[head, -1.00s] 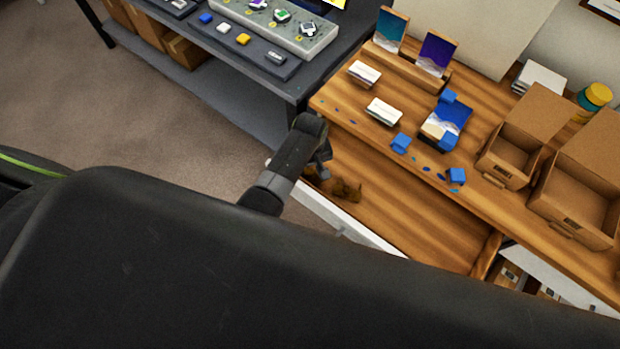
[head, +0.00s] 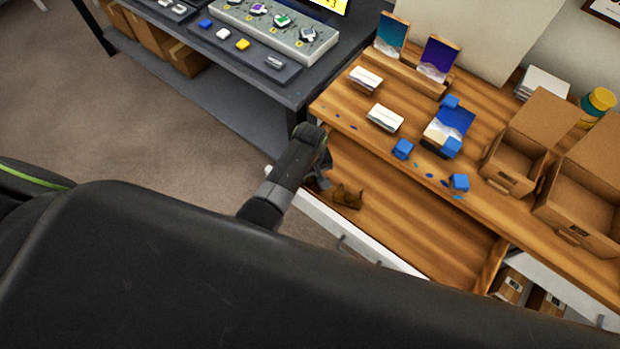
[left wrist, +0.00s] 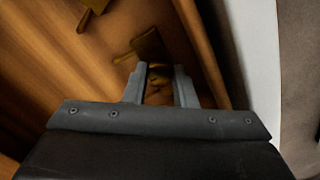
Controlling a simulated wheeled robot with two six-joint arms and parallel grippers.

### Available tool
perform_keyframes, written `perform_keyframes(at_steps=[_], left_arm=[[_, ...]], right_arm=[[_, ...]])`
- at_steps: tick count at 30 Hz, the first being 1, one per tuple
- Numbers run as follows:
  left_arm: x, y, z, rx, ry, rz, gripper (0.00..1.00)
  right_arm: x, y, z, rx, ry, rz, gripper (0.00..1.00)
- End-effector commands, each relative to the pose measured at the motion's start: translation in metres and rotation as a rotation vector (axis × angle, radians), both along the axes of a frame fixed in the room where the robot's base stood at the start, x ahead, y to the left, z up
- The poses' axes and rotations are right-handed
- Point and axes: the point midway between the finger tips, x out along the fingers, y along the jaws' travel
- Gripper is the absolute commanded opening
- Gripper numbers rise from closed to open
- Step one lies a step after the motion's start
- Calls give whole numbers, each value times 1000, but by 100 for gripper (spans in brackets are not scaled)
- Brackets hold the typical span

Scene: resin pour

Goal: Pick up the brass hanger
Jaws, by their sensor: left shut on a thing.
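The open wooden drawer (head: 420,225) under the worktop holds small brown-gold brass hangers. One hanger (head: 348,197) lies in the drawer just right of my left gripper (head: 321,180), which reaches down into the drawer's left end. In the left wrist view, my left gripper (left wrist: 161,72) is shut on a brass hanger (left wrist: 158,80), dark and partly hidden between the fingers. Another hanger (left wrist: 148,43) lies just beyond the fingertips, and one more (left wrist: 92,8) is at the top edge. My right gripper is not in view.
The drawer's wall (left wrist: 205,50) stands close right of the fingers. On the wooden worktop (head: 345,105) are blue blocks (head: 402,149), blue drips, a painted panel (head: 450,127) and cardboard boxes (head: 512,165). A dark bench (head: 285,85) stands at left. My own dark body hides the foreground.

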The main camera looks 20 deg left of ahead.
Motion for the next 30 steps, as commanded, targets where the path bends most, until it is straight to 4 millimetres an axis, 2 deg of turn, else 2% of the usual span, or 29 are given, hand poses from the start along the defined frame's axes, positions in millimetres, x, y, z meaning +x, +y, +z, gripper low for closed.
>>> perform_keyframes(at_steps=[5,18,23,30], left_arm=[[1,-1,17,-1,-3,0,0],[1,0,87,-1,-4,-1,0],[1,0,98,0,-2,-1,0],[1,0,100,0,0,-1,0]], right_arm=[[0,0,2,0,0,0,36],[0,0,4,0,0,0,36],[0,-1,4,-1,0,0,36],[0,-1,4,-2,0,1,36]])
